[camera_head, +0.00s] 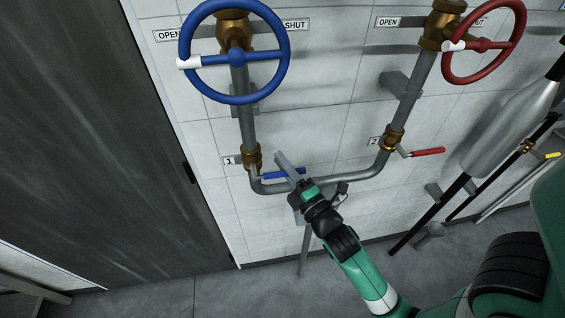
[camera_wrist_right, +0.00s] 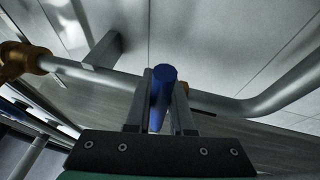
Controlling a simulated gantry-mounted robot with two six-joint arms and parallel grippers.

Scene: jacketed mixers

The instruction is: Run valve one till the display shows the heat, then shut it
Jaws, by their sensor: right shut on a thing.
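Valve one is a brass body (camera_head: 251,157) on a grey vertical pipe, beside a plate marked 1 (camera_head: 229,161). Its blue lever (camera_head: 272,176) points sideways to the right, across the pipe. My right gripper (camera_head: 283,160) is shut on this lever. In the right wrist view the blue lever (camera_wrist_right: 161,92) stands between the two fingers of the gripper (camera_wrist_right: 164,80). The lever's middle is partly hidden by the fingers in the head view. No display shows in either view. My left gripper is out of view.
Above valve one is a blue handwheel (camera_head: 237,57), its white mark on the OPEN side. A red handwheel (camera_head: 485,44) and valve two's red lever (camera_head: 428,152) are to the right. A bent grey pipe (camera_head: 330,183) joins both lines below. A dark door (camera_head: 90,130) is left.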

